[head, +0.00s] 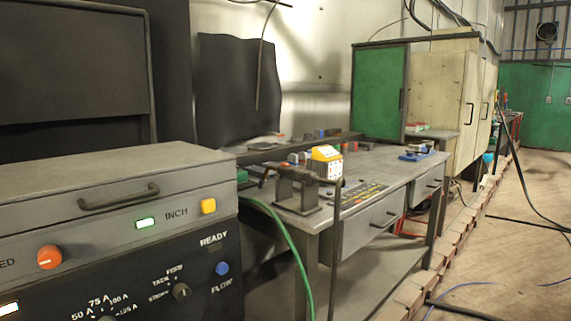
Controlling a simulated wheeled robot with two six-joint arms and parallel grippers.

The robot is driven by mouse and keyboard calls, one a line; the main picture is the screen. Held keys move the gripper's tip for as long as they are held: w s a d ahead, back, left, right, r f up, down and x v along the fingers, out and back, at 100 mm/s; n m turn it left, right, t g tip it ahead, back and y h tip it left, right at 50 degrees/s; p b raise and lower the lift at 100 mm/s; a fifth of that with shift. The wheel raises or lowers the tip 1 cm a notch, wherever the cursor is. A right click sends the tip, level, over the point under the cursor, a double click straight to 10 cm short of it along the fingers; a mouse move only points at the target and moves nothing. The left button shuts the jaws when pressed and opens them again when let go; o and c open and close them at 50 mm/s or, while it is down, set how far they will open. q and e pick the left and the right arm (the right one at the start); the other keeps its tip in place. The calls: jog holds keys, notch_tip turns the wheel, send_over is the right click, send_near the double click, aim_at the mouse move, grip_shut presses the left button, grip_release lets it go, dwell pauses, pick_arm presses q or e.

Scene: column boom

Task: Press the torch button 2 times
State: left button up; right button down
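A dark control panel (130,265) fills the lower left of the head view. A blue round button (222,268) sits above the word FLOW and below READY. An orange knob (49,257) is at the left, and a dark selector knob (181,291) is near the bottom. I see no label reading torch, so I cannot tell which control is the torch button. Neither of my grippers is in view.
A grey workbench (384,181) with a yellow-and-white box (325,167) stands beyond the panel. A green hose (296,262) hangs beside the panel. A handle (118,197) juts from the panel's upper front.

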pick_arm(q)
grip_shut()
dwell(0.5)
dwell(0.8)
